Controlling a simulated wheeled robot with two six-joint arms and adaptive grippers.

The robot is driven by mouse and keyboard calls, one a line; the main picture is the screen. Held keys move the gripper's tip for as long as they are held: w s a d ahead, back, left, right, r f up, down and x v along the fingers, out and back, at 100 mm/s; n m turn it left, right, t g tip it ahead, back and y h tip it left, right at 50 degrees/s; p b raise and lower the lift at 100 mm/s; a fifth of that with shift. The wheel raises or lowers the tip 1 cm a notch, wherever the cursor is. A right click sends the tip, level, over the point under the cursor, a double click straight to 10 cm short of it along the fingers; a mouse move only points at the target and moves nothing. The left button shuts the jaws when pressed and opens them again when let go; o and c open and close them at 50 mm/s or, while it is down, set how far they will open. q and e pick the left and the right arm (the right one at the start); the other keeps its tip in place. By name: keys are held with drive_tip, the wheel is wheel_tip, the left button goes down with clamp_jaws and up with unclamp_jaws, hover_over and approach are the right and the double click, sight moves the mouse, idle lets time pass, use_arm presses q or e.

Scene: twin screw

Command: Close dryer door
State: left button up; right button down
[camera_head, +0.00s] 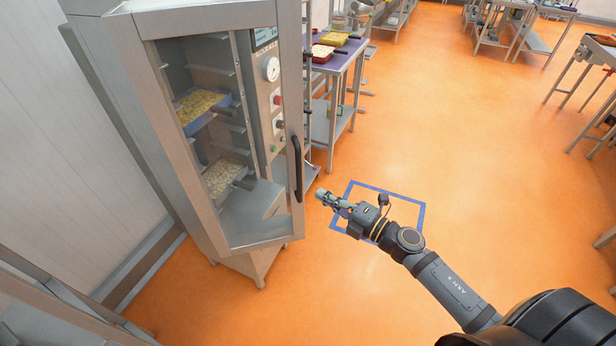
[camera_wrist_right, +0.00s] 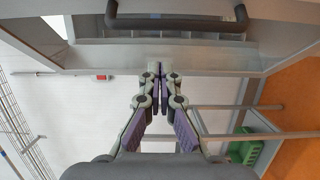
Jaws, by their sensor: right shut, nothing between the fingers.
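The dryer is a tall steel cabinet (camera_head: 120,95) at the left of the head view. Its glazed door (camera_head: 296,75) has a steel frame and a dark vertical handle (camera_head: 297,168). Shelves and a control panel show through the glass, and the door appears to stand ajar; how far is hard to tell. My right gripper (camera_head: 322,194) is shut and empty, just right of the handle's lower end. In the right wrist view the closed fingertips (camera_wrist_right: 160,78) point at the door's steel frame (camera_wrist_right: 205,60), with the handle (camera_wrist_right: 175,22) beyond. I cannot tell whether they touch. My left gripper is out of view.
Trays of pale pieces (camera_head: 202,105) sit on shelves inside the dryer. A table (camera_head: 345,62) with red and yellow trays stands behind it. A blue square (camera_head: 422,215) marks the orange floor under my right arm. Open floor lies to the right.

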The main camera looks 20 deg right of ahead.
sight(301, 173)
drive_tip(key=w+p, duration=0.1)
drive_tip(key=w, duration=0.1)
drive_tip(key=w+a+p, duration=0.1)
drive_tip(key=w, duration=0.2)
drive_tip(key=w+a+p, duration=0.1)
drive_tip(key=w, duration=0.2)
drive_tip(key=shift+w+f, duration=0.1)
drive_tip(key=shift+w, duration=0.1)
drive_tip(key=shift+w, duration=0.1)
